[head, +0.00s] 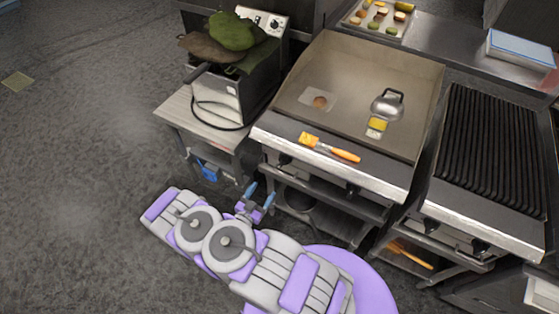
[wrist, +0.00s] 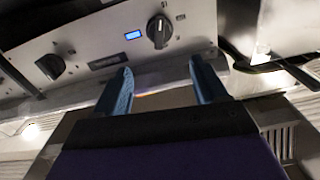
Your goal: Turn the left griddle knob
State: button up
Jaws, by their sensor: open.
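The griddle (head: 335,85) stands at centre in the head view. Its left knob (head: 284,159) is small and dark under the front ledge; the right knob (head: 352,190) sits further right. My gripper (head: 256,200) is in front of the griddle's left end, below and left of the left knob. It is open and empty. In the wrist view, a metal panel shows beyond my two blue fingers (wrist: 160,85). One knob with a pale pointer (wrist: 159,32) lies ahead between the fingertips, apart from them. A second dark knob (wrist: 50,66) is to the left. I cannot tell which of these is the left one.
A fryer (head: 235,85) under dark cloths stands on a side table (head: 185,115) left of the griddle. A ribbed grill (head: 490,145) is at right.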

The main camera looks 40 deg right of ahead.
aim_at(281, 165)
jog(key=b+x, duration=0.3)
jog(key=x, duration=1.4)
jog(key=shift+d, duration=0.2)
jog(key=c, duration=0.8)
